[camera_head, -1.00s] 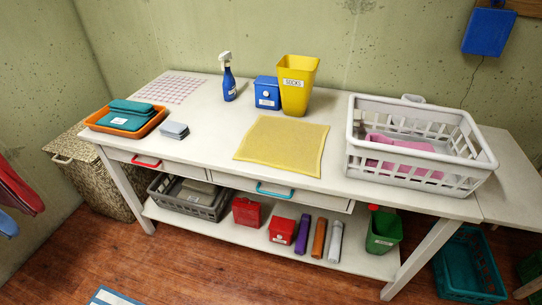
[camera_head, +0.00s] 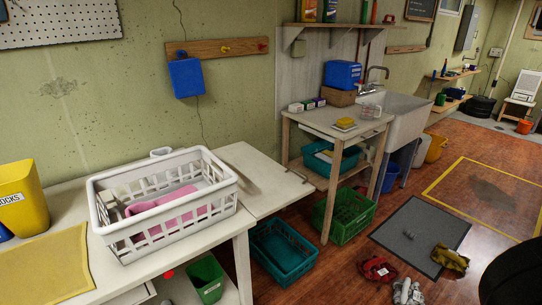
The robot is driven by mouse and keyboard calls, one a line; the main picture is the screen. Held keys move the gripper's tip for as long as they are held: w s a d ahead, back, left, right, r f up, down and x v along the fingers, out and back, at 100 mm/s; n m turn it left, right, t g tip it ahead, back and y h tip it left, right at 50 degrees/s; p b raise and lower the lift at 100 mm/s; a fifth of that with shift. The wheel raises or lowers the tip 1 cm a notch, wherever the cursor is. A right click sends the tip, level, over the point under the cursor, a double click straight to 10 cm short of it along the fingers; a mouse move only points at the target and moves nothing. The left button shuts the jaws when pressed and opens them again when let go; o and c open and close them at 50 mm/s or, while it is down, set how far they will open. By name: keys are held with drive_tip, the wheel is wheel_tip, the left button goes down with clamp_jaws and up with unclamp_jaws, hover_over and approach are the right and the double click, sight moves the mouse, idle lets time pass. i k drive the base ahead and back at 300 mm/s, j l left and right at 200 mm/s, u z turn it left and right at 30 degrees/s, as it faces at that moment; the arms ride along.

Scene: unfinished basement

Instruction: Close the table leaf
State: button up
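The table leaf (camera_head: 267,196) is a pale panel at the right end of the white worktable (camera_head: 180,266). It is up, about level with the tabletop, and reaches out to the right. A white laundry basket (camera_head: 128,239) with pink cloth in it stands on the tabletop beside the leaf and hides part of the seam. A small dark piece shows at the leaf's far right edge. My gripper is not in view.
A teal crate (camera_head: 283,258) is on the floor under the leaf. A green crate (camera_head: 345,222) stands right of it, below a small side table (camera_head: 322,117). Shoes and gloves lie near a grey mat (camera_head: 400,225). A yellow bin (camera_head: 24,205) is at left.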

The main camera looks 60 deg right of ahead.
sight(265, 187)
drive_tip(key=k+l, duration=0.15)
drive_tip(key=l, duration=0.45)
drive_tip(key=k+l, duration=0.1)
drive_tip(key=l, duration=0.45)
drive_tip(key=k+l, duration=0.15)
drive_tip(key=l, duration=0.45)
drive_tip(key=k+l, duration=0.15)
drive_tip(key=l, duration=0.4)
drive_tip(key=k+l, duration=0.15)
drive_tip(key=l, duration=0.45)
drive_tip(key=k+l, duration=0.1)
drive_tip(key=l, duration=0.45)
drive_tip(key=k+l+u, duration=0.1)
drive_tip(key=l, duration=0.5)
drive_tip(key=k+l, duration=0.2)
drive_tip(key=l, duration=0.35)
drive_tip(key=i+j, duration=0.15)
drive_tip(key=j, duration=0.25)
drive_tip(key=i+j, duration=0.1)
drive_tip(key=j, duration=0.35)
drive_tip(key=i+j, duration=0.15)
drive_tip(key=j, duration=0.25)
drive_tip(key=i+j, duration=0.1)
drive_tip(key=j, duration=0.35)
drive_tip(key=i+j, duration=0.15)
drive_tip(key=j, duration=0.25)
